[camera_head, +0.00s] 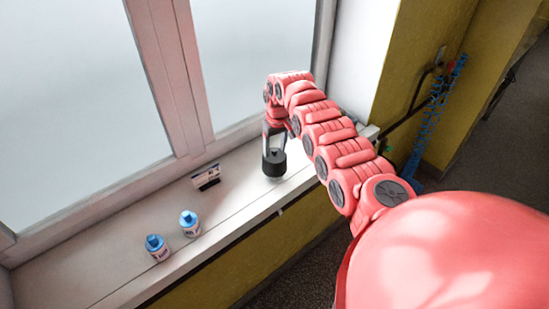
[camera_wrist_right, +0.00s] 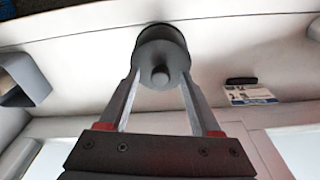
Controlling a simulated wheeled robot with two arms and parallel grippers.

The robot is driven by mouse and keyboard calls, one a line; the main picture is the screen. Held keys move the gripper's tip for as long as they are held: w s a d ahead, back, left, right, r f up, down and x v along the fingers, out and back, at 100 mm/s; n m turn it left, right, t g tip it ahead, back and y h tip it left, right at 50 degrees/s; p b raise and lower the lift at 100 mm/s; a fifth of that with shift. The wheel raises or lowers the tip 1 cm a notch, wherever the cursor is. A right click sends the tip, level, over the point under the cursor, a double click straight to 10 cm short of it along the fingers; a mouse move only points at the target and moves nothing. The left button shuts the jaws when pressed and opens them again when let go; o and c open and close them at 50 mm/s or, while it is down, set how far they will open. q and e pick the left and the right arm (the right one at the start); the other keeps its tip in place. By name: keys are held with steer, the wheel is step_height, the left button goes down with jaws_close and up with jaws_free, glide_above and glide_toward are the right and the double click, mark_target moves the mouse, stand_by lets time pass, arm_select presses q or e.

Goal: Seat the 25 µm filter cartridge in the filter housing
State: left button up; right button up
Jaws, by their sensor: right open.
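A dark cylinder with a small knob on top (camera_head: 274,164) stands upright on the white window sill. It also shows end-on in the wrist view as a grey round body (camera_wrist_right: 160,48). I cannot tell whether it is the filter cartridge or the housing; no 25 µm marking is readable. My right gripper (camera_head: 273,138) is directly above it, pointing down. In the wrist view, the right gripper (camera_wrist_right: 160,85) is open, with one finger on each side of the cylinder. Whether the fingers touch it is unclear. My left gripper is not in view.
A grey box (camera_wrist_right: 22,85) shows at the wrist view's left. The window is behind.

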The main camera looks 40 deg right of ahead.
jaws_close()
stand_by(1.3)
